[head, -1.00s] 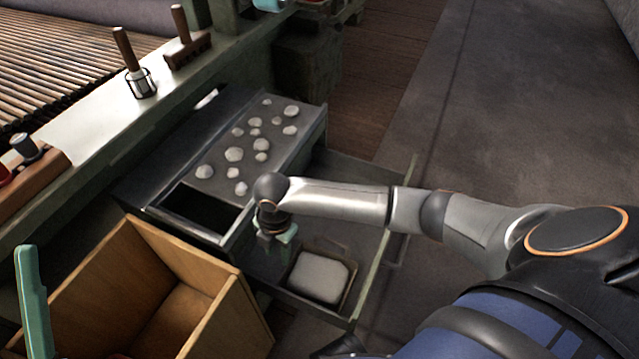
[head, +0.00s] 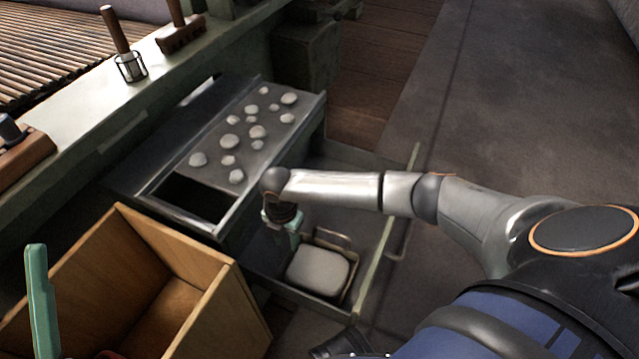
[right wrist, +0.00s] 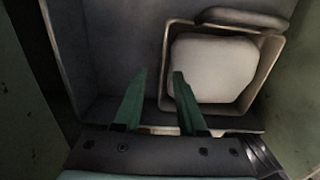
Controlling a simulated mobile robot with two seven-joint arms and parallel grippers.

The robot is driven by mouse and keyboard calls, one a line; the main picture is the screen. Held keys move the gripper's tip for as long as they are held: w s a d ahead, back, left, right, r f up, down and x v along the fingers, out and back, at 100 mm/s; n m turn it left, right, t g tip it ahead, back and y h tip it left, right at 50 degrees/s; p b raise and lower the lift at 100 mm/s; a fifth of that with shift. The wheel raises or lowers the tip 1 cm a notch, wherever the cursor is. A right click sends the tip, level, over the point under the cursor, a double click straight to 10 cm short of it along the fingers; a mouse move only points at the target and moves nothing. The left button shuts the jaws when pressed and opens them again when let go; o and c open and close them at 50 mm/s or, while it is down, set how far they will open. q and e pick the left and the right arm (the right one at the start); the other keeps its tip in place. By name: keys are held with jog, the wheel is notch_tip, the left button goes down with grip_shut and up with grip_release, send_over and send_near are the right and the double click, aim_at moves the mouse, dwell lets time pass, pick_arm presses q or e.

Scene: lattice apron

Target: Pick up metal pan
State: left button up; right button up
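The metal pan (head: 353,278) is a squarish shallow pan in the open lower drawer, with a pale rounded block (head: 318,269) filling most of it. The pan also shows in the right wrist view (right wrist: 271,74), with a handle (right wrist: 240,17) at its far side. My right gripper (head: 283,232) is over the drawer beside the pan. In the right wrist view its two green fingers (right wrist: 159,74) are apart with nothing gripped, one to each side of the pan's left wall; their height above it is unclear. Only a teal finger of my left gripper (head: 40,302) shows, at the lower left.
The open drawer (head: 370,284) has walls close around the pan. A grey upper drawer (head: 218,122) with several pale stones stands just behind it. An open wooden box (head: 215,305) is to the left. A bench with a brush (head: 181,37) runs along the left; floor is clear at right.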

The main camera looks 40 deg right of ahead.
jog(key=f+b, duration=0.2)
jog(key=f, duration=0.2)
jog(key=shift+s+f, duration=0.2)
pick_arm(q)
jog(key=f, duration=0.3)
jog(key=shift+w+d+f, duration=0.1)
jog(key=shift+d, duration=0.1)
pick_arm(e)
jog(key=shift+r, duration=0.1)
grip_shut()
dwell(0.6)
